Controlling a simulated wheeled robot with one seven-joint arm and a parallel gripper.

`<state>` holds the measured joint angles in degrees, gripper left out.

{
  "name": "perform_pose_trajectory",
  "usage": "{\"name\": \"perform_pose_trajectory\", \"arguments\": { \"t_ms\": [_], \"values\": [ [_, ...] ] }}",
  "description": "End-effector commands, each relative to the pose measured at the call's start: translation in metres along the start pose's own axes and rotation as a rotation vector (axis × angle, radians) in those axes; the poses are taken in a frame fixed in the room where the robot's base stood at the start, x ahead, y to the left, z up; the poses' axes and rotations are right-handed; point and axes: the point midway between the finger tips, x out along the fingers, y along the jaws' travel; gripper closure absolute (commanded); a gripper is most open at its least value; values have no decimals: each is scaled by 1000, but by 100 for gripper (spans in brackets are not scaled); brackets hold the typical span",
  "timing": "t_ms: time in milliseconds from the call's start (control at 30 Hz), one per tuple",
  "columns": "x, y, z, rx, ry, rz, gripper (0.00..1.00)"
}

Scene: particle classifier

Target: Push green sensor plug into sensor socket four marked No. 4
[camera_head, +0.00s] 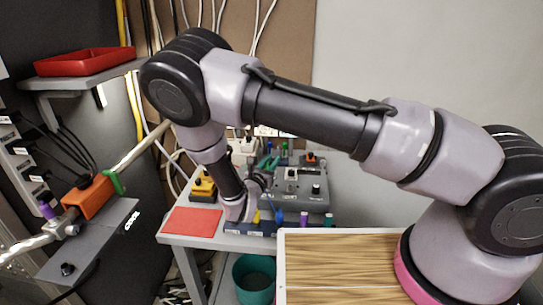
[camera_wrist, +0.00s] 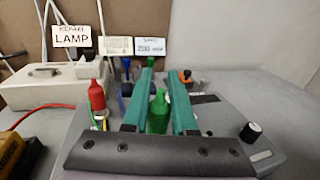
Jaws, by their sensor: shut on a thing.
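My gripper (camera_wrist: 160,80) shows in the wrist view as two teal fingers. They are shut on a green sensor plug (camera_wrist: 158,112), which stands upright between them. In the head view my gripper (camera_head: 268,163) is small and reaches over the grey device (camera_head: 312,201) on the table; the plug is hard to make out there. The device's grey top (camera_wrist: 222,118) lies around and beyond the fingers in the wrist view. A red plug (camera_wrist: 97,96) stands upright left of the fingers. The socket under the green plug and the No. 4 mark are hidden or too small to read.
A white box (camera_wrist: 55,85) with a LAMP sign (camera_wrist: 72,36) stands at left. A black knob (camera_wrist: 251,132) is at right. A rack (camera_head: 240,228) with several coloured plugs lies along the table's front edge, beside a red mat (camera_head: 191,221). A teal bin (camera_head: 254,292) is below.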

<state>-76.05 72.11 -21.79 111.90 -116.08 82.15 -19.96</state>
Motion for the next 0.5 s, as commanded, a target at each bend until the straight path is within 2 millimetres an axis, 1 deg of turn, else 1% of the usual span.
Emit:
{"name": "perform_pose_trajectory", "arguments": {
  "t_ms": [200, 500],
  "values": [
    [0, 0, -8, 0, 0, 0, 100],
    [0, 0, -8, 0, 0, 0, 100]
  ]
}}
